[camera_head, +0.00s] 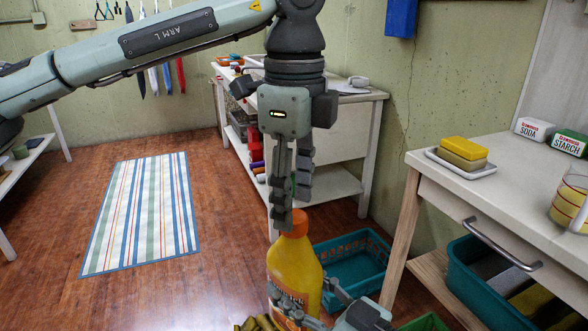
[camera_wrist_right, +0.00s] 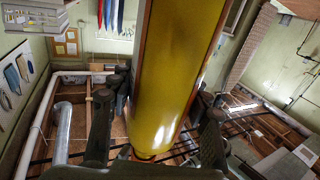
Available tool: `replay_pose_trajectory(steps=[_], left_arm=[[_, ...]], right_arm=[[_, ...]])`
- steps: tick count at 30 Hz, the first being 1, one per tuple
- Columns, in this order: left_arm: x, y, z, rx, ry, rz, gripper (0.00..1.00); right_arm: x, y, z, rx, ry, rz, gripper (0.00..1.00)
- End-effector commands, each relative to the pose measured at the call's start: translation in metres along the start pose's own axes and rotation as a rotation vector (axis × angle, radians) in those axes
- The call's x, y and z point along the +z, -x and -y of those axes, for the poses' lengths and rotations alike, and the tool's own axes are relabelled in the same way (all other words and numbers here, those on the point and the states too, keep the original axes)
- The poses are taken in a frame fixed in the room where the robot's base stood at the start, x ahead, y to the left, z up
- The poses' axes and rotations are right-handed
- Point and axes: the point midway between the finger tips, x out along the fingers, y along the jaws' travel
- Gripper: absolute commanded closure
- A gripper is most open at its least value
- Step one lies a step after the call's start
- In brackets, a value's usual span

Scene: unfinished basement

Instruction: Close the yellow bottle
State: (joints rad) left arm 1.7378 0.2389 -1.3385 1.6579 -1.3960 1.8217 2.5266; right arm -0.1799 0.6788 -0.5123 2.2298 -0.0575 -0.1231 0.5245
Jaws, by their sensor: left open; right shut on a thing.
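The yellow bottle (camera_head: 295,272) stands upright at the lower middle of the head view, with an orange cap (camera_head: 296,226) at its top. Whether the cap is tight cannot be told. My right gripper (camera_head: 312,301) is shut on the bottle's lower part. The right wrist view shows the yellow bottle body (camera_wrist_right: 175,70) between the fingers of my right gripper (camera_wrist_right: 162,100). My left gripper (camera_head: 292,200) points down just above the bottle, fingers apart. One finger overlaps the cap's left side in the picture; contact cannot be told.
A teal basket (camera_head: 352,262) lies on the floor behind the bottle. A white table (camera_head: 425,160) at right carries sponges (camera_head: 463,150), boxes and a glass jug. A workbench (camera_head: 345,97) stands behind my left gripper. A striped rug (camera_head: 142,215) lies on open floor at left.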

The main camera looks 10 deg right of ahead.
Motion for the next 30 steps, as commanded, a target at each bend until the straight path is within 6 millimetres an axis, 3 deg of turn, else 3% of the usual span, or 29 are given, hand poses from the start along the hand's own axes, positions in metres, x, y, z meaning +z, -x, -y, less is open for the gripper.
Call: replay_pose_trajectory(steps=[6, 17, 27, 30], left_arm=[[0.000, -0.022, 0.000, 0.000, 0.001, -0.001, 0.50], [0.000, -0.026, 0.000, -0.001, 0.001, 0.000, 0.50], [0.000, -0.026, 0.000, -0.001, 0.001, 0.000, 0.93], [0.000, -0.026, 0.000, -0.001, 0.001, 0.000, 1.00]], right_arm=[[-0.002, 0.000, 0.000, -0.001, 0.001, -0.004, 1.00], [-0.002, 0.000, 0.000, -0.001, 0.001, -0.004, 1.00], [-0.002, 0.000, 0.000, -0.001, 0.001, -0.004, 1.00], [-0.002, 0.000, 0.000, -0.001, 0.001, -0.004, 1.00]])
